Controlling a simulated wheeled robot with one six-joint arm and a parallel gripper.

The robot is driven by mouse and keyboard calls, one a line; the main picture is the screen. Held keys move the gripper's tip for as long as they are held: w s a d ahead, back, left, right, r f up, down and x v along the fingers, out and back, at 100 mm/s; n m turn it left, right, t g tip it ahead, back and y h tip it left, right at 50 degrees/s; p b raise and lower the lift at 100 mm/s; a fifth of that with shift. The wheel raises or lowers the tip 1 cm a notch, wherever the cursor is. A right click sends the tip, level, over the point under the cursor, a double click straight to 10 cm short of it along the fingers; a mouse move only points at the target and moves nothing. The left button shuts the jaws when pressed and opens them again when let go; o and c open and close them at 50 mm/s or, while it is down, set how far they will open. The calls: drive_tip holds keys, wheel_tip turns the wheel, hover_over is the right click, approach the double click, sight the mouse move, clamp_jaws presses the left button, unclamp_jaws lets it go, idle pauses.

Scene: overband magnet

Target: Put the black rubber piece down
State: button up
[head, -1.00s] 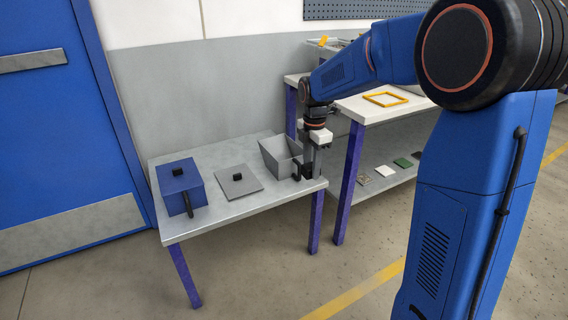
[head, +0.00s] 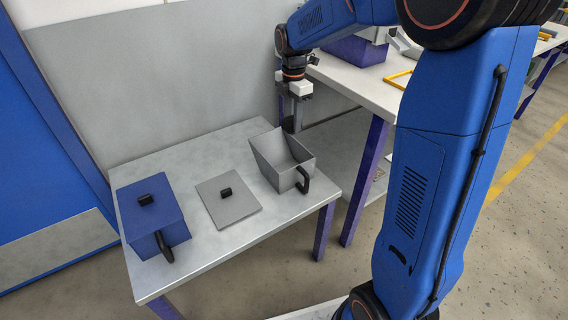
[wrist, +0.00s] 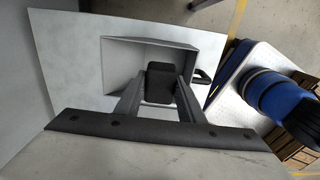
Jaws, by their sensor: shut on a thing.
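My gripper (head: 290,113) is above the far right side of the small table, behind the grey open bin (head: 288,178). It is shut on the black rubber piece (head: 288,125), a small dark block that shows below the fingers. In the wrist view the black rubber piece (wrist: 160,84) sits between the two fingers of my gripper (wrist: 160,95). The bin (wrist: 118,62) lies below and beyond it there, partly hidden by the fingers and the piece. From these views I cannot tell how high the piece is above the table.
The small table (head: 245,232) also bears a grey plate with a black knob (head: 212,205) and a blue lidded box (head: 130,215). The bin has a black handle (head: 305,180) at its front. A wall stands behind the table. A taller white bench (head: 365,90) stands at right.

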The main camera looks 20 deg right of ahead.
wheel_tip(320, 180, down, 18)
drive_tip(key=shift+r, duration=0.1)
idle(0.5)
drive_tip(key=o, duration=1.1)
drive_tip(key=shift+c, duration=0.2)
drive_tip(key=shift+o, duration=0.2)
